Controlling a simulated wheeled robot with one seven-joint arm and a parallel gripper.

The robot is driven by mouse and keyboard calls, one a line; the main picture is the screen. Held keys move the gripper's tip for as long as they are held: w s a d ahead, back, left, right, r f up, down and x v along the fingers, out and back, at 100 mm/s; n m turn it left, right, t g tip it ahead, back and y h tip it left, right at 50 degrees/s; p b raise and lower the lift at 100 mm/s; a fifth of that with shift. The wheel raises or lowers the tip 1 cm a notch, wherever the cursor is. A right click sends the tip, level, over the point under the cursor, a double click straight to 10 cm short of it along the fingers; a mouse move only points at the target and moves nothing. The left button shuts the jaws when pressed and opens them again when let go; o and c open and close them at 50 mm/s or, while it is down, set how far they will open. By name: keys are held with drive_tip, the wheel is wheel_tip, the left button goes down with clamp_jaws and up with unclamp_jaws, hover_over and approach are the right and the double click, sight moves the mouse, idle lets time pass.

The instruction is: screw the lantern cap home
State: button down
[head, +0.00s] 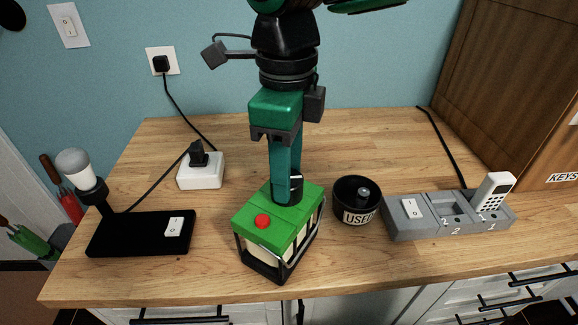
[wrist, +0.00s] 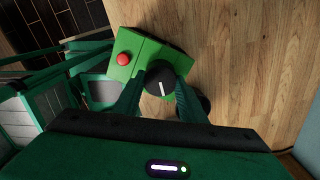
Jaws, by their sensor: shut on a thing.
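The lantern (head: 280,232) stands upright on the wooden worktop, with a green top, a red button and a black frame around pale sides. Its round black cap (head: 296,190) is on the green top, mostly behind my fingers in the head view. In the wrist view the cap (wrist: 160,83) shows a white line pointing roughly along the finger direction. My gripper (head: 286,194) points straight down from above and is shut on the cap, one finger on each side. The cap's threads are hidden, so I cannot tell how deep it sits.
A black bowl (head: 359,217) marked "USED" stands just right of the lantern. A grey dock (head: 405,228) with a white handset is further right. A black lamp base (head: 130,243) and a white socket block (head: 201,180) are left. The worktop's front edge (head: 200,297) is close to the lantern.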

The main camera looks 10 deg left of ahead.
drive_tip(key=shift+f+m, duration=0.1)
drive_tip(key=shift+m, duration=1.3)
drive_tip(key=c, duration=1)
unclamp_jaws()
drive_tip(key=shift+c, duration=0.2)
drive_tip(key=c, duration=0.4)
